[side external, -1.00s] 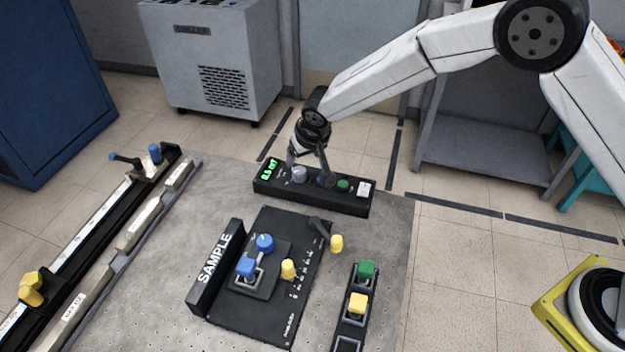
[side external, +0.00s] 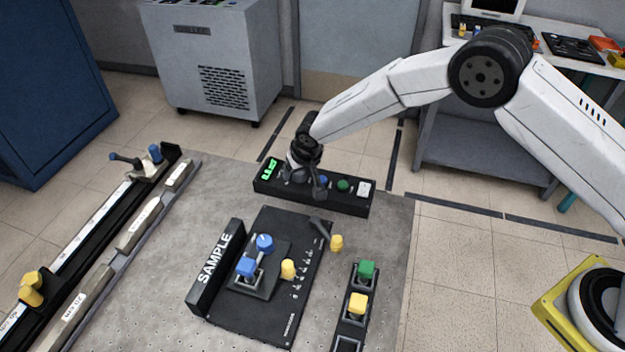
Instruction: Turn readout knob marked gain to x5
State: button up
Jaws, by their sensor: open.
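The readout box (side external: 350,203) is a long black unit at the back of the grey table. It has a green lit display (side external: 268,170) at its left end, whose digits are too small to read surely. A blue knob (side external: 323,181) and a green knob (side external: 343,185) stand on its top, right of my gripper. My gripper (side external: 305,190) is open and low over the left half of the box, where a grey knob is mostly hidden behind it. I cannot tell whether the fingers touch that knob. The gain marking and its scale are not readable.
The black SAMPLE stand (side external: 310,246) with blue and yellow knobs sits in front of the box. A black strip with green (side external: 366,269) and yellow (side external: 357,304) blocks is at front right. A long rail (side external: 88,245) runs along the left. Bare table lies between rail and stand.

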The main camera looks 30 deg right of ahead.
grip_shut()
dwell(0.3)
jog(key=shift+a+m, duration=0.1)
jog(key=shift+m, duration=0.5)
jog(key=m+h, duration=0.1)
jog(key=m, duration=0.2)
jog(key=shift+m+h, duration=0.3)
jog(key=shift+h, duration=0.1)
jog(key=m, duration=0.2)
jog(key=m+g+h, duration=0.1)
jog(key=m, duration=0.1)
jog(key=shift+w+a+m+h, duration=0.1)
jog(key=shift+m+h, duration=0.2)
jog(key=m+g, duration=0.1)
jog(key=m, duration=0.3)
jog(key=shift+w+g+h, duration=0.1)
jog(key=shift+g+h, duration=0.3)
jog(key=shift+m+g, duration=0.7)
jog(key=shift+m, duration=1.7)
